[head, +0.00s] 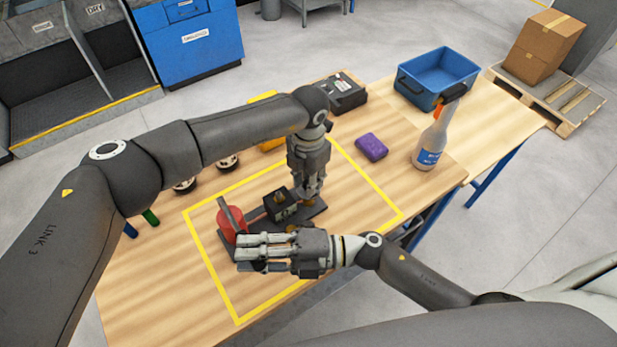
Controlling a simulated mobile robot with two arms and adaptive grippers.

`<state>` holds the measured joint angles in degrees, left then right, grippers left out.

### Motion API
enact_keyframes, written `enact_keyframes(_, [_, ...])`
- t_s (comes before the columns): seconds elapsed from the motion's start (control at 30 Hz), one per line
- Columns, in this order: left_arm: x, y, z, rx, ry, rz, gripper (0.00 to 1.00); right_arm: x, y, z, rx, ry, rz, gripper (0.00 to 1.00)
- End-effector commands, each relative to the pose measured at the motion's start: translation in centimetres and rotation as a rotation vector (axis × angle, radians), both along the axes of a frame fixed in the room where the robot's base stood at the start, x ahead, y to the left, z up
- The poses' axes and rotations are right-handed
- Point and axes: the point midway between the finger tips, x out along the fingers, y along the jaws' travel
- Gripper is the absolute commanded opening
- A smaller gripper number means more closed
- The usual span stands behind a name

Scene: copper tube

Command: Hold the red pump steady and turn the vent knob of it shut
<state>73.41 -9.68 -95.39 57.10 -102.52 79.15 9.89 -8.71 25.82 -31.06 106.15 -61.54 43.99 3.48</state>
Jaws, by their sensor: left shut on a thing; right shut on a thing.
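The red pump (231,221) stands on a dark base plate inside the yellow outline, with a black block (280,205) beside its red body and a grey bar leaning over it. My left gripper (307,198) points down at the right end of the assembly, shut around a part there with brass colour showing below the fingers. My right gripper (242,252) lies level at the pump's near side, its fingers pointing left, shut on part of the pump. The fingers hide the gripped parts. I cannot make out the vent knob clearly.
A purple block (371,147), a spray bottle (432,143) and a blue crate (437,78) stand to the right. A black case (337,92) lies at the back. Small round items sit behind my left arm. The yellow outline's right part is clear.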

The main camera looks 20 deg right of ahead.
Motion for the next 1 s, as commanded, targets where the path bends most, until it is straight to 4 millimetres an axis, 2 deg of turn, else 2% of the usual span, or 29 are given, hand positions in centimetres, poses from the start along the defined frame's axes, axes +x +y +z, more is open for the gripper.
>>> enact_keyframes(0.4, [0.13, 0.01, 0.13, 0.001, -0.003, -0.206, 0.01, 0.02, -0.05, -0.09, -0.002, 0.002, -0.001, 0.00])
enact_keyframes(1.0, [0.15, 0.01, 0.14, 0.000, -0.004, -0.240, 0.01, 0.02, -0.06, -0.09, -0.002, 0.002, -0.001, 0.00])
